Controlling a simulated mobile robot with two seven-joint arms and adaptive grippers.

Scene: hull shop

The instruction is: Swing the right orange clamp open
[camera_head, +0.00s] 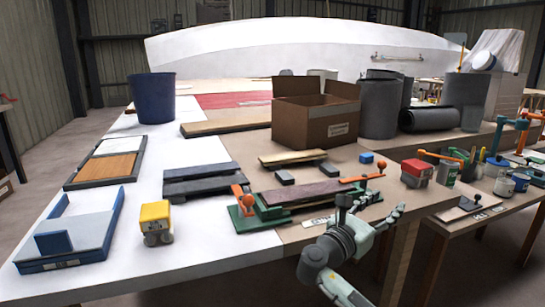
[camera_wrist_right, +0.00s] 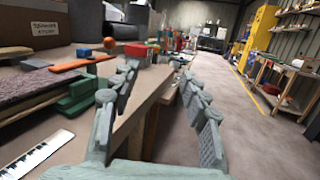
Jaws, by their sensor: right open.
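The right orange clamp (camera_head: 362,179) is at the right end of a green fixture (camera_head: 270,221). The left orange clamp (camera_head: 243,198) is at the fixture's other end. A dark reddish board (camera_head: 300,193) lies on the fixture between them. My right gripper (camera_head: 372,211) is open and empty, in front of the clamp and apart from it. It also shows in the wrist view (camera_wrist_right: 159,75). My left gripper is out of view.
A blue block (camera_head: 366,158) and a red toy-like block (camera_head: 416,173) stand behind and right of the clamp. A cardboard box (camera_head: 312,120) is farther back. A printed ruler strip (camera_wrist_right: 32,157) lies before the fixture. The table edge runs under my right gripper.

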